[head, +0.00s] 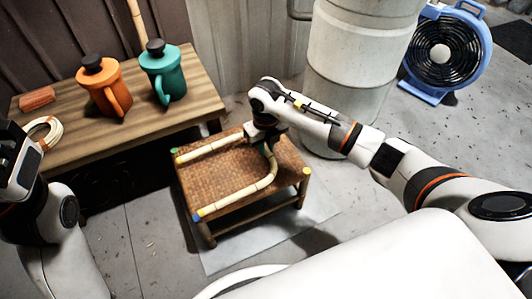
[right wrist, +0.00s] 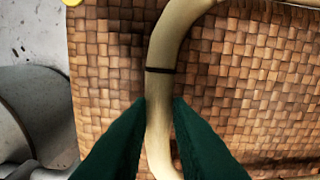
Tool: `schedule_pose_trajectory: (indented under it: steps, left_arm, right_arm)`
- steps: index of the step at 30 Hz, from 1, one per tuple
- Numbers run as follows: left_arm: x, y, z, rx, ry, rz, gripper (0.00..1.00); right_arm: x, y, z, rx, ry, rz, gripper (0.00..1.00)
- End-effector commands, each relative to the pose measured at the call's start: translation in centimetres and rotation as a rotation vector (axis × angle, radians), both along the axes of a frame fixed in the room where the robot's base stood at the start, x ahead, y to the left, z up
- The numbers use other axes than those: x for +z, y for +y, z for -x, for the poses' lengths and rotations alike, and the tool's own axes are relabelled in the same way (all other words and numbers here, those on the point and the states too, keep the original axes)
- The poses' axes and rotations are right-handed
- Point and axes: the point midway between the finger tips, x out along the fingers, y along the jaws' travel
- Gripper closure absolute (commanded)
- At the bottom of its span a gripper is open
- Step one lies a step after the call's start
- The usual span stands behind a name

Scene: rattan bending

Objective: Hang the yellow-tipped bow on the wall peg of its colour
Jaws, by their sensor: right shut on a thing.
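A pale bent cane bow (head: 236,192) lies over the woven seat of a low stool (head: 215,173), curving round near the seat's right side. My right gripper (head: 268,137) is over the back right part of the seat, on the bow's bend. In the right wrist view its green fingers (right wrist: 160,112) are shut on the cane (right wrist: 172,48), just beside a dark band. I cannot make out a yellow tip on the bow. No wall peg shows. Of my left arm only links show at the left edge; its fingers are out of view.
The stool has green (head: 175,151), yellow (head: 306,171) and blue (head: 197,217) corner ends. A drum (head: 345,60) and blue fan (head: 440,55) stand behind.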

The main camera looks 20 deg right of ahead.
Motion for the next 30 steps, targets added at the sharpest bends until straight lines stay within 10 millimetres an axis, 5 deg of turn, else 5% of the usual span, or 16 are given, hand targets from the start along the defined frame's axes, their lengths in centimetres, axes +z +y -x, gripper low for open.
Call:
schedule_pose_trajectory:
  steps: [3, 13, 14, 17, 30]
  left_arm:
    - [0.1, 0.0, 0.3, 0.001, -0.022, 0.0, 0.64]
    - [0.2, -0.1, 0.3, 0.001, -0.023, -0.001, 0.64]
    - [0.3, -0.1, 0.4, 0.001, -0.023, -0.002, 0.64]
    - [0.3, -0.1, 0.4, 0.001, -0.023, -0.002, 0.64]
    - [-0.4, -0.1, 0.2, 0.001, -0.016, -0.004, 0.64]
  right_arm:
    - [-1.9, 0.0, 0.0, 0.0, 0.002, 0.0, 1.0]
    - [-2.2, 0.0, 0.0, 0.0, 0.0, 0.0, 1.0]
    - [-2.2, 0.0, 0.0, 0.0, 0.001, 0.001, 0.79]
    - [-2.2, 0.0, 0.0, 0.0, 0.001, 0.001, 0.63]
    - [-2.7, 0.0, 0.0, 0.0, 0.0, 0.0, 0.61]
